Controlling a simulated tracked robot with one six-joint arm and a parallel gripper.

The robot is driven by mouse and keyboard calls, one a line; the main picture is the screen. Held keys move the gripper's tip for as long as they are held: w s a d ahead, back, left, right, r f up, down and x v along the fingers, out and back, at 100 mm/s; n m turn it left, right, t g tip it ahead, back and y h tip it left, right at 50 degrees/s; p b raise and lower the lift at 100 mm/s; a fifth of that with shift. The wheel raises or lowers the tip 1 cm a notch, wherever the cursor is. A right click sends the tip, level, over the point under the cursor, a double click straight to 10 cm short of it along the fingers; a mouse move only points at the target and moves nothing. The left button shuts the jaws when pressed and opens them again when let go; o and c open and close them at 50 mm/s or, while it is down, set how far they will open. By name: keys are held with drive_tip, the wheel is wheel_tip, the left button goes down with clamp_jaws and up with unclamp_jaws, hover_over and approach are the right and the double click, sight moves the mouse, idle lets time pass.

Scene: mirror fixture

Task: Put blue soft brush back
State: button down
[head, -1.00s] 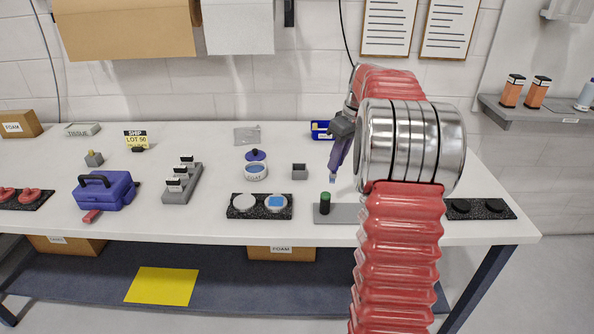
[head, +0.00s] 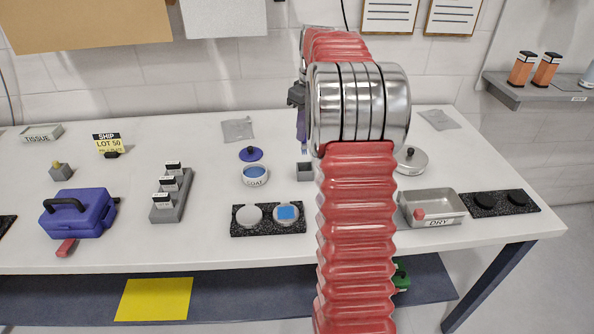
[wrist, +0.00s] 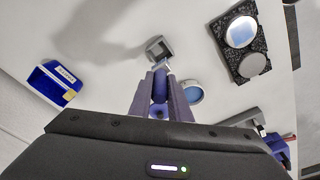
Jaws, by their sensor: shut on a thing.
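My gripper (wrist: 161,103) is shut on the blue soft brush (wrist: 160,85), seen between its two fingers in the wrist view. In the head view the gripper is partly hidden behind my arm, and the brush (head: 302,128) hangs tip down. A small open grey square holder (head: 304,171) stands on the table just below the brush tip. It also shows in the wrist view (wrist: 159,48), just beyond the tip. The tip appears above the holder; I cannot tell whether it has entered it.
Left of the holder are the COAT dish (head: 255,175) and its blue lid (head: 251,154). A black block (head: 268,231) with two discs stands in front. The DRY tray (head: 440,220) is right of my arm. A blue bin (wrist: 47,91) shows in the wrist view.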

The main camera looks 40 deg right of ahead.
drive_tip(key=shift+d, duration=0.15)
drive_tip(key=shift+f, duration=0.1)
drive_tip(key=shift+s+f, duration=0.1)
drive_tip(key=shift+f, duration=2.9)
drive_tip(key=shift+f, duration=1.9)
drive_tip(key=c, duration=1.6)
unclamp_jaws()
drive_tip(key=shift+c, duration=0.2)
